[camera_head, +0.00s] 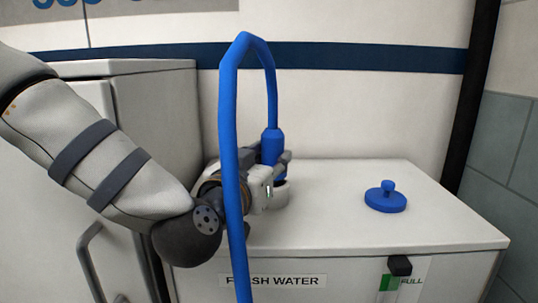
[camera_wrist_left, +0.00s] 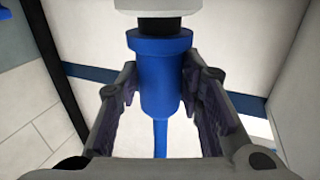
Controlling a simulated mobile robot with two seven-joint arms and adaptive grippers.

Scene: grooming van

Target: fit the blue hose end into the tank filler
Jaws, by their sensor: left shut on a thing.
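The blue hose end (camera_head: 272,146) is upright, with its blue hose (camera_head: 229,150) looping up from its top and down in front of my wrist. My left gripper (camera_head: 277,165) is shut around it above the water tank (camera_head: 340,235). The wrist view shows the hose end (camera_wrist_left: 160,85) between the two fingers of the left gripper (camera_wrist_left: 162,78). Its short black tip (camera_wrist_left: 160,22) meets the white tank filler (camera_wrist_left: 160,6). The filler ring (camera_head: 281,194) is partly hidden by the gripper in the head view; how deep the tip sits cannot be told. My right gripper is not in view.
A blue cap (camera_head: 386,198) with a knob lies on the tank top, right of the filler. The tank top around it is clear. A grey-white cabinet (camera_head: 160,110) stands to the left, and a black post (camera_head: 471,95) rises at the back right.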

